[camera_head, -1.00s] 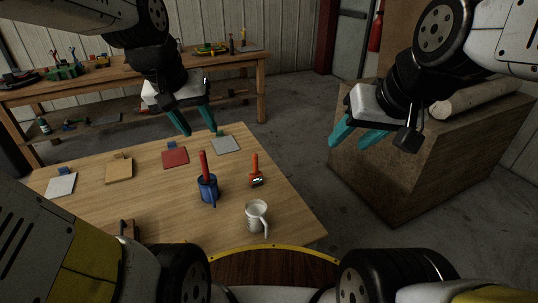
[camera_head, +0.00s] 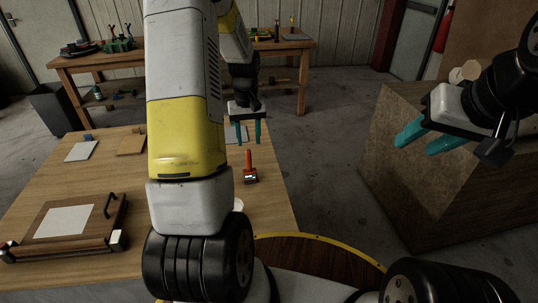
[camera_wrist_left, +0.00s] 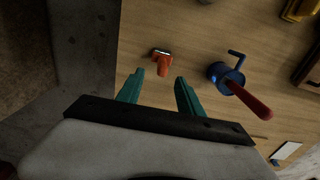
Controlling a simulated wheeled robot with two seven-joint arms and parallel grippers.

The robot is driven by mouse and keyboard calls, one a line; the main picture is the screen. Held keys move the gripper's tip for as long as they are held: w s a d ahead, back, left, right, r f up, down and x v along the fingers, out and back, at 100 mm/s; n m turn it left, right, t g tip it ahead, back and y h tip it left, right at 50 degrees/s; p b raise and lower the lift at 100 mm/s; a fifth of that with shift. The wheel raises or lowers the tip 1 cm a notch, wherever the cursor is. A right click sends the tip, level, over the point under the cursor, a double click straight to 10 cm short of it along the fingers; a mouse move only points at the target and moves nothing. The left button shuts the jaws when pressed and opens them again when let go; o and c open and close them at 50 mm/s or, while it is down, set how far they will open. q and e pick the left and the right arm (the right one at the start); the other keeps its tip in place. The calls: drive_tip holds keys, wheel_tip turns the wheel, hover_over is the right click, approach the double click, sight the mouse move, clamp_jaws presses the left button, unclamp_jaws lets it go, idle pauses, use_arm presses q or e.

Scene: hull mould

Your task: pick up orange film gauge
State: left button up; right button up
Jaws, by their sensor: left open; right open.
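The orange film gauge (camera_head: 249,161), with a silvery metal end, lies on the wooden table near its right edge. It also shows in the left wrist view (camera_wrist_left: 162,65), just beyond the gap between the fingertips. My left gripper (camera_head: 248,138) is open and empty, its teal fingers pointing down above the table. In the head view it appears just above the gauge, apart from it. In the left wrist view (camera_wrist_left: 159,77) its fingers are spread with nothing between them. My right gripper (camera_head: 416,144) is open and empty in front of the brown box-like block at the right.
On the wooden table (camera_head: 275,205), a blue mug (camera_wrist_left: 217,74) holding a red-handled thing stands beside the gauge; my left arm hides it in the head view. A framed board (camera_head: 68,222) lies at the left. The brown block (camera_head: 425,185) stands right, across bare floor.

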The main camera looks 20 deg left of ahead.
sight(248, 150)
use_arm(q)
drive_tip(key=f, duration=0.7)
drive_tip(key=shift+a+f, duration=0.15)
drive_tip(key=shift+a, duration=0.1)
clamp_jaws()
